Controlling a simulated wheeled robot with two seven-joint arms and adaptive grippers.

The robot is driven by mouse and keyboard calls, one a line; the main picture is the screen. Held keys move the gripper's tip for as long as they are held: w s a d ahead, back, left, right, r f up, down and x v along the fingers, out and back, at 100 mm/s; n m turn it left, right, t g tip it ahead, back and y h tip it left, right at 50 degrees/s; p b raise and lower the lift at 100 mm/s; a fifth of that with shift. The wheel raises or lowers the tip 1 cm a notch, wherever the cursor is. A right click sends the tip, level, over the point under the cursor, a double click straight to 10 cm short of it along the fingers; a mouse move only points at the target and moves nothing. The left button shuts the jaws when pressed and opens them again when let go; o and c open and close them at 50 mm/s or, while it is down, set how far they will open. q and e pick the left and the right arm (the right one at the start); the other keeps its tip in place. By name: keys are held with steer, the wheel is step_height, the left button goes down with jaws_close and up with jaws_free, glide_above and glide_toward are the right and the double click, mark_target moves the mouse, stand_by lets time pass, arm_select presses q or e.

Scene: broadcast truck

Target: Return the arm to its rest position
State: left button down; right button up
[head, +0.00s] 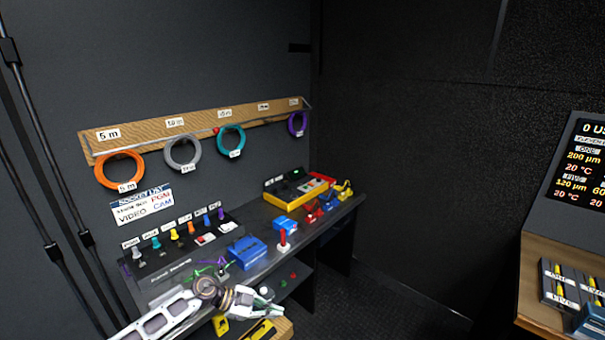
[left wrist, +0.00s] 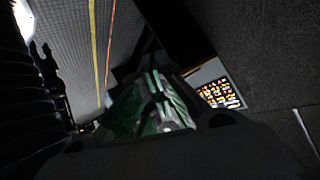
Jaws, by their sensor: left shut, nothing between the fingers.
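My left arm comes in from the bottom left of the head view, in front of the workbench. My left gripper (head: 267,303) is small and partly unclear there, low before the bench's front edge. In the left wrist view its fingers (left wrist: 160,105) show dark with greenish faces; they are shut with nothing between them. My right gripper is in neither view.
The dark bench (head: 322,233) carries a blue box (head: 247,252), a yellow-red device (head: 297,188) and several coloured connectors. Cable coils, including an orange one (head: 119,170), hang from a wooden rail (head: 195,128). A console with a lit screen (head: 585,165) stands right. Floor between is clear.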

arm_select(q)
steer(key=w+a+f+n+t+y, duration=0.1)
steer(key=a+f+n+t, duration=0.3)
steer(key=f, duration=0.5)
steer(key=w+a+f+n+t+y, duration=0.1)
steer(key=a+f+n+t, duration=0.2)
steer(key=f+n+t, duration=0.35)
steer(key=s+a+f+n+g+y, duration=0.1)
steer(key=s+a+f+n+y, duration=0.2)
steer(key=s+f, duration=0.45)
steer(key=s+a+f+n+g+y, duration=0.1)
steer(key=s+a+f+y, duration=0.3)
steer(key=f, duration=0.7)
steer(key=s+a+f+n+g+y, duration=0.1)
steer(key=s+a+f+g, duration=0.1)
steer(key=s+f, duration=0.55)
steer(key=s+a+f+n+g+y, duration=0.15)
steer(key=s+f, duration=0.25)
steer(key=s, duration=0.7)
steer(key=s+f+g, duration=0.2)
steer(key=s, duration=0.9)
steer(key=s+f+n+g, duration=0.1)
steer(key=s+f+g, duration=0.2)
steer(key=s, duration=0.9)
steer(key=shift+s+d+f, duration=0.15)
steer(key=shift+f, duration=0.2)
